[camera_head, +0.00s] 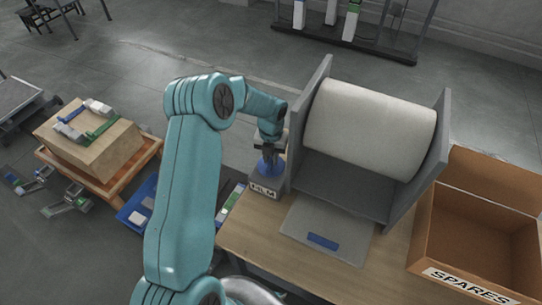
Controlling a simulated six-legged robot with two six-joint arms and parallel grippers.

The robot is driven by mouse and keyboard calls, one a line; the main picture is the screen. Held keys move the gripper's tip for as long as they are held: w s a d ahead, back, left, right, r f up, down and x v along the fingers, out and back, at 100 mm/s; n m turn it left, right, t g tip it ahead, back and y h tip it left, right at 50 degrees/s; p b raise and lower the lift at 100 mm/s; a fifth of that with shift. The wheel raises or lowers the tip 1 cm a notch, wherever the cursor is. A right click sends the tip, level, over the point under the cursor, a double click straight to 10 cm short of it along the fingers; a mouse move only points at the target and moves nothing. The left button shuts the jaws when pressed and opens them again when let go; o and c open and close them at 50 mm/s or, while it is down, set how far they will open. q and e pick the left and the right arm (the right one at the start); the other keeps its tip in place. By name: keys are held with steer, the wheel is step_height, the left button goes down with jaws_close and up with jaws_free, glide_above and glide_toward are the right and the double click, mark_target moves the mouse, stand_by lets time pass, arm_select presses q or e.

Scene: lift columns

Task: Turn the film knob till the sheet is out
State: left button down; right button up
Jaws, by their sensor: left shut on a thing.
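The film roll (369,127) is a thick white cylinder held between two grey side plates of a stand on the wooden table. A grey box labelled FILM (265,189) stands to the left of the stand. The blue knob (268,168) is on top of this box. My left gripper (268,158) points down and is shut on the knob. A pale translucent sheet (324,228) lies flat on the table in front of the stand, with a blue strip near its front edge. My right gripper does not show.
An open cardboard box labelled SPARES (483,236) stands at the right of the table (263,242). A carton (90,143) on a low wooden stand and a blue bin (141,207) are on the left. A rack stands at the back.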

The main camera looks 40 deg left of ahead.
mark_target(271, 159)
arm_select(q)
steer(key=shift+w+a+r, duration=0.1)
steer(key=shift+w+r, duration=0.05)
steer(key=shift+r, duration=0.05)
stand_by(0.3)
steer(key=c, duration=1)
jaws_free()
steer(key=shift+c, duration=0.2)
steer(key=shift+f, duration=0.1)
step_height(271, 159, up, 16)
steer(key=shift+r+b, duration=0.2)
steer(key=shift+b, duration=0.15)
steer(key=shift+s, duration=0.2)
